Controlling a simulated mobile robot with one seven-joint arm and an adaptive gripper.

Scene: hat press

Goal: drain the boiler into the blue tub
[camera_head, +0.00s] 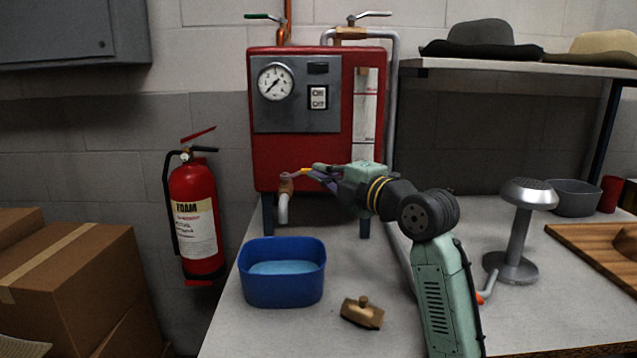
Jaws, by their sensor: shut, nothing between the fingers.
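The red boiler (297,150) stands on legs at the back of the bench, with a dial gauge (276,82) and an on/off switch (318,97) on its grey panel. A drain tap (286,186) with a bent grey spout (283,208) hangs below its lower left. The blue tub (283,289) sits on the bench below and in front of the spout, with a light blue surface inside, apparently water. No stream is visible.
A brass-coloured wooden-looking block (362,312) lies right of the tub. A metal stand (516,235) and wooden board (600,250) are at the right. A fire extinguisher (197,215) and boxes (75,275) are left of the bench. A hat shelf (520,66) is above right.

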